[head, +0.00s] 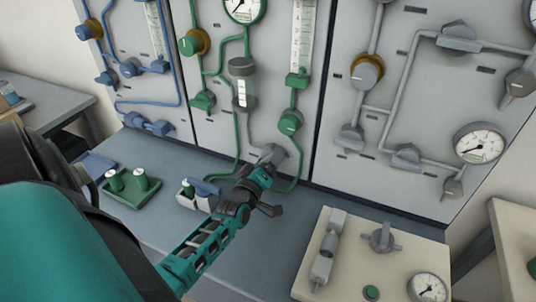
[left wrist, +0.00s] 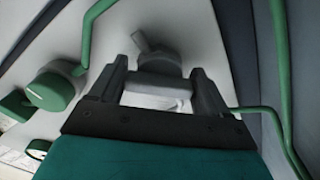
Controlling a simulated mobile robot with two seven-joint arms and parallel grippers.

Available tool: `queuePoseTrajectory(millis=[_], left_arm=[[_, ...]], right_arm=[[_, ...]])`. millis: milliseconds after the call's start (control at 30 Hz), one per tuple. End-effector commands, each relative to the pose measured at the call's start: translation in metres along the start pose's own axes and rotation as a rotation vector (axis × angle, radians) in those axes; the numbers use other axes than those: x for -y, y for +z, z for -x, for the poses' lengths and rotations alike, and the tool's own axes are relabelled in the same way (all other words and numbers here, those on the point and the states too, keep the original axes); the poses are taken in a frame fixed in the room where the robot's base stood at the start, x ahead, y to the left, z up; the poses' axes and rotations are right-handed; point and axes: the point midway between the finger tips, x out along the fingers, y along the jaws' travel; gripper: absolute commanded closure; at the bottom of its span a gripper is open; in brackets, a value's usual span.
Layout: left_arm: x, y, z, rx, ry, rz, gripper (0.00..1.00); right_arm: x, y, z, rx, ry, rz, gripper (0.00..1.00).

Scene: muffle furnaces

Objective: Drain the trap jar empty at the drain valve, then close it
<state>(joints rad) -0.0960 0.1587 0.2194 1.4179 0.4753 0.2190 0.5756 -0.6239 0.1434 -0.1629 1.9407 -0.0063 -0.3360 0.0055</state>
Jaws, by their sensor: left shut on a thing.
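The trap jar (head: 242,95), a clear cylinder under a grey cap, hangs on the middle panel. A pale strip shows on it, but I cannot read its liquid level. A grey line runs down from it to a grey drain valve (head: 269,153) low on the panel. My left gripper (head: 261,172) is shut on this valve's handle. In the left wrist view, the grey valve (left wrist: 158,60) sits between the two fingers of my left gripper (left wrist: 158,78), with a short lever sticking out beyond it. My right gripper is not in view.
Green tubes and a green knob (head: 290,122) lie close to the gripper. A small white holder (head: 197,201) and a green tray (head: 131,192) stand on the bench to the left. A beige box (head: 335,285) with a gauge stands at the front right.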

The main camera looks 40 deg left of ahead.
Motion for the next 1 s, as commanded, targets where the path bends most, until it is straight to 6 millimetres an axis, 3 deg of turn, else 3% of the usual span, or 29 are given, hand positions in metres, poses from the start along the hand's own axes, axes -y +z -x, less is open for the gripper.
queuePoseTrajectory(millis=[600, 1000], left_arm=[[-0.0011, 0.0009, 0.0005, 0.002, 0.0, 0.537, 0.53], [-0.0019, 0.0004, 0.0005, 0.002, -0.001, 0.702, 0.53]], right_arm=[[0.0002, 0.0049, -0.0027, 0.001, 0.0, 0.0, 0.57], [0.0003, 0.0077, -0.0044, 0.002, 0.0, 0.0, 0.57]])
